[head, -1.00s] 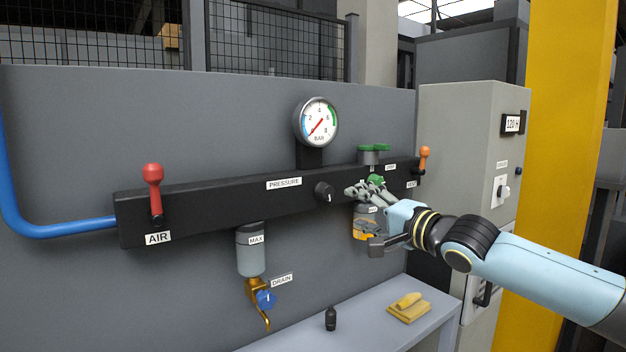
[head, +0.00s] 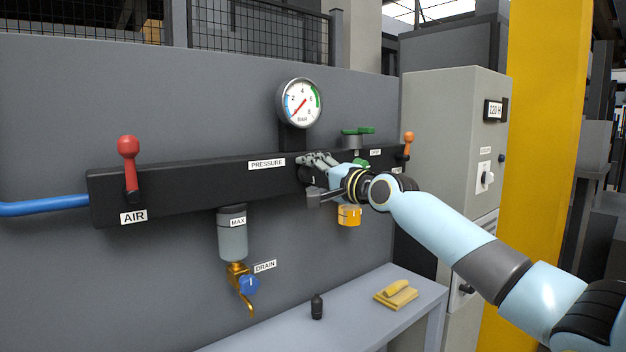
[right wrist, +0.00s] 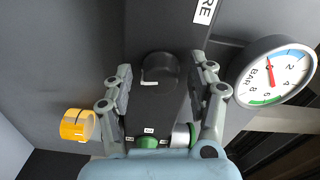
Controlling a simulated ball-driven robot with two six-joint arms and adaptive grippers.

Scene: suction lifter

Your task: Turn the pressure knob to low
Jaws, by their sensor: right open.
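The black pressure knob (right wrist: 158,72) is on the black bar (head: 200,182), below and right of the PRESSURE label (head: 267,163). A white mark shows on the knob's face in the right wrist view. My right gripper (head: 308,178) is open at the knob and partly hides it in the head view. In the right wrist view its two fingers (right wrist: 161,68) stand on either side of the knob, with visible gaps; I see no contact. The round gauge (head: 300,103) sits above the bar, and its red needle points to the lower left. My left gripper is not in view.
A red AIR lever (head: 129,165) is at the bar's left end, an orange lever (head: 408,143) at its right. A green-handled valve (head: 357,133) and an orange-yellow cup (head: 349,215) are close to my right gripper. A grey bowl (head: 232,238) hangs below the bar.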

